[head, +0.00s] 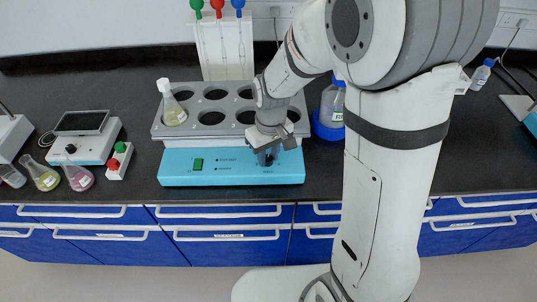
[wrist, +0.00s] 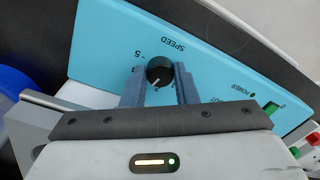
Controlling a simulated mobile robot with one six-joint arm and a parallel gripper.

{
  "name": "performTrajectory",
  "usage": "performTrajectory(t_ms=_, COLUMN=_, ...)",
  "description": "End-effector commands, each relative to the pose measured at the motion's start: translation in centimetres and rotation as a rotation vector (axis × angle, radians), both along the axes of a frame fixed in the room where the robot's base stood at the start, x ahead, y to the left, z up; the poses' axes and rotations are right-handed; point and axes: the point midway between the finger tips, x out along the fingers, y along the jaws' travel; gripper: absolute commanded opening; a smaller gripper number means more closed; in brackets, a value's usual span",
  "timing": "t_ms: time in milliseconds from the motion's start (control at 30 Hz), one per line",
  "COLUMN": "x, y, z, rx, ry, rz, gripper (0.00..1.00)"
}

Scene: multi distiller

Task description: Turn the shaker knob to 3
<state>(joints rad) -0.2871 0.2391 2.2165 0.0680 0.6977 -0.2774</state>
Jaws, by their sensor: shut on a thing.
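The shaker (head: 232,181) stands on the black bench, with a light blue front panel and a grey rack of round holes on top. Its black speed knob (wrist: 159,71) shows in the wrist view on the blue panel (wrist: 110,45), below the upside-down word SPEED. A pale pointer line is on the knob; a "5" is printed to its left, and the other numbers are hidden or too small to read. My gripper (wrist: 158,84) is shut on the knob, one finger on each side. In the head view my gripper (head: 267,157) is at the panel's right part.
A blue-capped bottle (head: 333,105) stands close right of the shaker. A white stand (head: 222,48) is behind the shaker.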

Motion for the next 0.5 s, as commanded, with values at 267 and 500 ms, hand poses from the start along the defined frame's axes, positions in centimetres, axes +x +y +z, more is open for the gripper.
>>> performTrajectory(t_ms=267, x=0.07, y=-0.02, z=0.07, rx=0.001, ry=-0.002, rz=-0.078, gripper=0.04)
performTrajectory(t_ms=500, x=0.08, y=-0.02, z=0.09, rx=0.001, ry=-0.003, rz=-0.091, gripper=0.04)
